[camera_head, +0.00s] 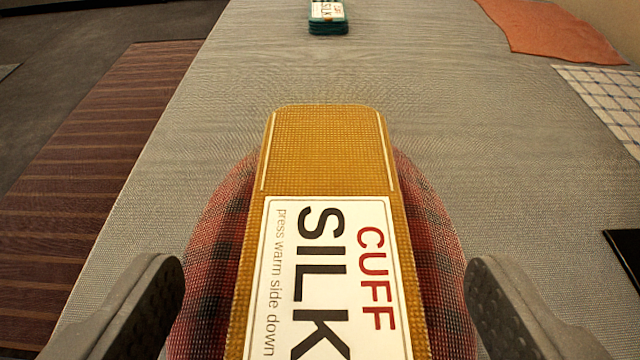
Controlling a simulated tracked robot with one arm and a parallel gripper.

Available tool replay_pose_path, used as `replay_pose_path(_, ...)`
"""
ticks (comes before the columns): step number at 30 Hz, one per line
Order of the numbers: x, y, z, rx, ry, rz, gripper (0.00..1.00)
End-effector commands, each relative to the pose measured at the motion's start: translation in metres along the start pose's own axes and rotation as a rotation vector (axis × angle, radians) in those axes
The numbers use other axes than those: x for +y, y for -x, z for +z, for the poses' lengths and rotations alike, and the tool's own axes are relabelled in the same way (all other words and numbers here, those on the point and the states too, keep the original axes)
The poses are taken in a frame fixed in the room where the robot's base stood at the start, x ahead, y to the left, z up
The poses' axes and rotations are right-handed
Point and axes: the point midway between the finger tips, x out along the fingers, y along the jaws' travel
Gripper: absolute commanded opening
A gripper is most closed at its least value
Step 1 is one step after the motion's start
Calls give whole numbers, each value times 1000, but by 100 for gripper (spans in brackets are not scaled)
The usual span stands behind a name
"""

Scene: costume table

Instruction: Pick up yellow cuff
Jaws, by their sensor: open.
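The yellow cuff (328,150) is a mustard-yellow woven block with a white label reading "CUFF SILK press warm side down". It lies lengthwise in the middle of the view, its near end cut off by the bottom edge. It rests on a rounded red and dark plaid pad (215,250), which shows on both sides of it. My gripper (325,300) is open, with one dark grey finger to the left of the cuff and pad and one to the right. Neither finger appears to touch the cuff.
A teal stack with a similar label (328,18) stands at the far end. An orange cloth (550,32), a checked cloth (610,95) and a black object (628,250) lie at right. The table edge is at left.

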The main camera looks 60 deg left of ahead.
Motion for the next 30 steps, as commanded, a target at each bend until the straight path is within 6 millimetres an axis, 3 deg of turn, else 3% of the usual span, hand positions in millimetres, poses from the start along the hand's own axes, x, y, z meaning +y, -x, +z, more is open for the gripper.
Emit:
replay_pose_path(6,0,-23,1,-1,0,1,78)
replay_pose_path(14,0,-25,0,0,0,3,78)
replay_pose_path(19,0,-25,0,0,0,3,34)
replay_pose_path(20,0,-25,0,0,0,3,30)
replay_pose_path(30,1,-24,-1,0,0,3,26)
